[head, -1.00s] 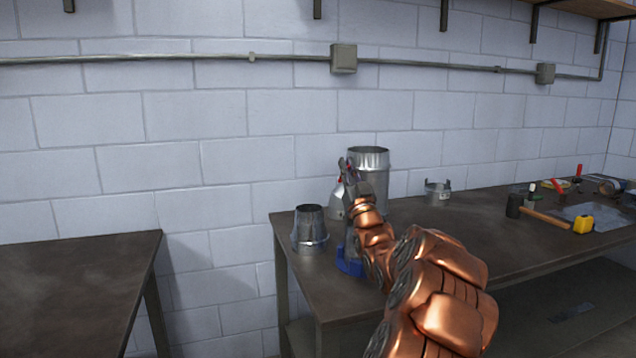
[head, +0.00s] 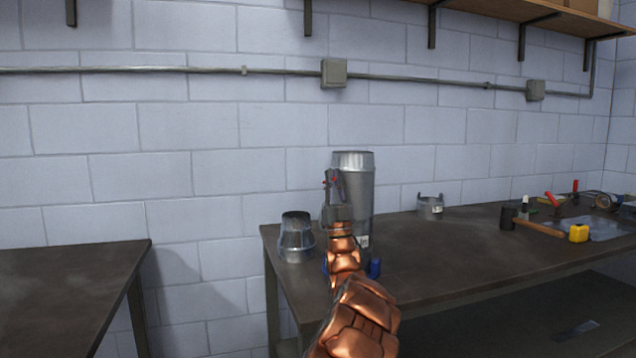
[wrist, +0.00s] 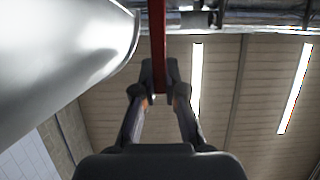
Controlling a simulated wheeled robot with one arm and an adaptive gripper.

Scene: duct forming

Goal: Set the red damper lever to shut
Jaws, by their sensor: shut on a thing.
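The red damper lever (wrist: 158,40) shows in the wrist view as a narrow red bar running down from the top edge. My gripper (wrist: 165,82) is closed around its lower end, one dark finger on each side. In the head view my gripper (head: 332,182) stands upright in front of the tall metal duct (head: 358,195), with small red bits showing at its tip. A smooth metal cylinder (wrist: 60,50) fills the upper left of the wrist view, beside the lever. My arm hides the lever's mount in the head view, and the lever's angle is unclear there.
A short metal duct piece (head: 296,238) stands left of my gripper on the workbench (head: 440,265). Blue parts (head: 374,268) show beside my arm. A metal collar (head: 430,206), a hammer (head: 538,228) and a yellow tape measure (head: 578,233) lie to the right. Another table (head: 70,275) stands left, across a gap.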

